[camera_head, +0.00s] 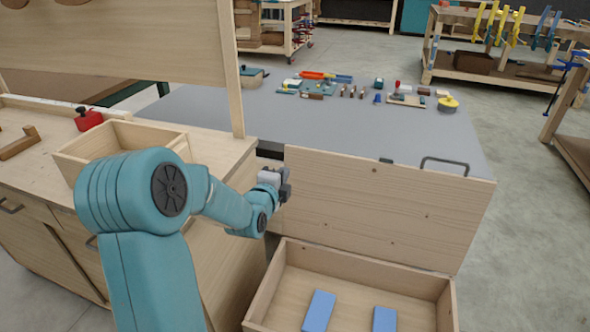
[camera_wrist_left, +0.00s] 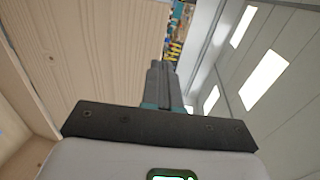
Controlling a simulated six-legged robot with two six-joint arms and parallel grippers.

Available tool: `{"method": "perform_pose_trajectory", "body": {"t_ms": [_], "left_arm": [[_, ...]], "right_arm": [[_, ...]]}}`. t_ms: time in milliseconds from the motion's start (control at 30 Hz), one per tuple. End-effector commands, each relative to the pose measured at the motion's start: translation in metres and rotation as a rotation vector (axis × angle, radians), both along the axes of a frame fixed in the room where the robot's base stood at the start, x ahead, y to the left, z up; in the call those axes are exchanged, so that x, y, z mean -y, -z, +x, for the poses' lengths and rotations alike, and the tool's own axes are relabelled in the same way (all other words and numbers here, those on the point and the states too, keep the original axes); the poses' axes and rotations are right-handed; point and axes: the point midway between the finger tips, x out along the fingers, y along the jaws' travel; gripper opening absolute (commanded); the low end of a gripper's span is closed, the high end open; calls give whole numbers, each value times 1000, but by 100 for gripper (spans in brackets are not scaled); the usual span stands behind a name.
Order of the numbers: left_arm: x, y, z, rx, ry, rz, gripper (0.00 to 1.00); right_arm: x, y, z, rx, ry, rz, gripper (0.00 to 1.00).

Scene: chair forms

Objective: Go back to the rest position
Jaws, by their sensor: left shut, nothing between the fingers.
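My left gripper (camera_head: 283,186) is at the end of the teal arm that comes in from the left of the head view. It is in front of the left end of an upright wooden panel (camera_head: 385,205), and I cannot tell whether it touches. In the left wrist view its fingers (camera_wrist_left: 160,85) are together with nothing between them. That view also shows a wooden panel on the left and a ceiling with bright lights (camera_wrist_left: 264,80) on the right. My right gripper is not in view.
An open wooden drawer (camera_head: 262,300) with blue blocks (camera_head: 318,311) lies below the panel. A grey worktop (camera_head: 250,110) behind carries several small tools. A wooden box (camera_head: 70,160) and a red can (camera_head: 88,119) stand on the left bench. The floor at right (camera_head: 540,240) is clear.

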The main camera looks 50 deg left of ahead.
Motion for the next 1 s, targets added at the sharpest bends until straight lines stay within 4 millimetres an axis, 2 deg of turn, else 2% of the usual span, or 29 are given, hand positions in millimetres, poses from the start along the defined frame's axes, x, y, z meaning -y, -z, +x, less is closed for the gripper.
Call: {"method": "perform_pose_trajectory", "body": {"t_ms": [267,367,467,500,567,633,700,767,800,867,900,967,1000], "left_arm": [[7,-7,0,4,11,1,0],[35,-7,23,-9,80,-32,0],[91,17,55,-70,200,-110,0],[120,32,64,-109,252,-153,0],[165,58,70,-179,325,-228,0],[216,89,68,-258,382,-356,0],[267,118,55,-346,413,-511,0],[308,141,35,-432,409,-658,0],[334,155,18,-494,390,-762,0],[369,175,-13,-595,327,-920,0],[390,186,-38,-664,259,-1028,0],[416,202,-78,-767,104,-1190,0],[426,211,-104,-819,-31,-1289,0]], "right_arm": [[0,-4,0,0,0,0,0],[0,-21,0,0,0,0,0],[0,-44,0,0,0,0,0],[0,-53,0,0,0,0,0],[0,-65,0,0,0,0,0],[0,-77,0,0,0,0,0],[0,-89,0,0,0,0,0],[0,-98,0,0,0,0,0],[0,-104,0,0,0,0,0],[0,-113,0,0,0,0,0],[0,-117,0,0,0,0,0],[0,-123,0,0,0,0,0],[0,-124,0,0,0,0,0]]}}
